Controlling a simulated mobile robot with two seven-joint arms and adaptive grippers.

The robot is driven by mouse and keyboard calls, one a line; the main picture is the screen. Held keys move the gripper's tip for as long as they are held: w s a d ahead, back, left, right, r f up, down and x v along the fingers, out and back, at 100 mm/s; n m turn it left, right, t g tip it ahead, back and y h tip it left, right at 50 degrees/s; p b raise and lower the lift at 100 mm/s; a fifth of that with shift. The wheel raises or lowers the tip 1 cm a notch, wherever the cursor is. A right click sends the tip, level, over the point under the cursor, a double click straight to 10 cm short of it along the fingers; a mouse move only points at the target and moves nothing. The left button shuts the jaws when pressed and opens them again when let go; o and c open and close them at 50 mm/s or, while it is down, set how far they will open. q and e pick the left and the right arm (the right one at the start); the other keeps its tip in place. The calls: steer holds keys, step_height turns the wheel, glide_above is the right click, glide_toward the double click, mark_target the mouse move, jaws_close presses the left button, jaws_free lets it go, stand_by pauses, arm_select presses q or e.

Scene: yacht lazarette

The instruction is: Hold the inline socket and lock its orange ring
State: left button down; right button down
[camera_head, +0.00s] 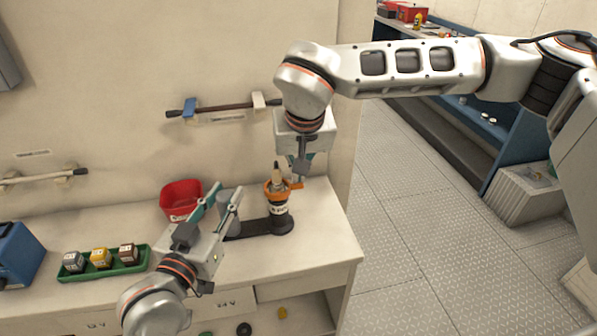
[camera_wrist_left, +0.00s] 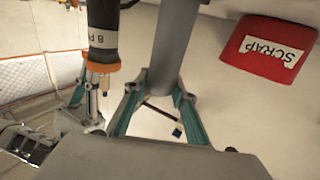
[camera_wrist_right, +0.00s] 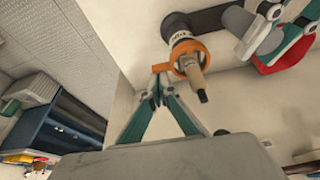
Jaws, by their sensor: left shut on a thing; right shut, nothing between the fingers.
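The inline socket (camera_head: 280,212) stands upright on the bench, a black body with a white label. Its orange ring (camera_head: 272,187) has a tab pointing right; a tan plug with a dark tip stands in the ring. A dark bar joins the socket's foot to an upright grey cylinder (camera_wrist_left: 171,45). My left gripper (camera_head: 221,198) is shut on that grey cylinder, left of the socket. My right gripper (camera_wrist_right: 160,76) is shut and empty, its tips at the tab of the orange ring (camera_wrist_right: 186,55). I cannot tell whether they touch.
A red scrap bin (camera_head: 180,201) stands behind my left gripper. A green tray (camera_head: 130,263) with several small blocks and a blue box (camera_head: 20,255) are at left. A wall rail (camera_head: 222,107) is above. The bench's right edge is close to the socket.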

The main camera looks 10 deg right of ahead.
steer(key=shift+s, duration=0.15)
steer(key=m, duration=0.1)
steer(key=s+m+h, duration=0.1)
steer(key=shift+m, duration=0.4)
steer(key=m, duration=0.1)
steer(key=s+m, duration=0.1)
steer(key=m+h, duration=0.1)
steer(key=m, duration=0.1)
steer(key=shift+s+a+g, duration=0.2)
steer(key=shift+s+g, duration=0.1)
steer(key=shift+g, duration=0.1)
steer(key=shift+w, duration=0.15)
steer(key=shift+w+a, duration=0.2)
steer(key=shift+w, duration=0.45)
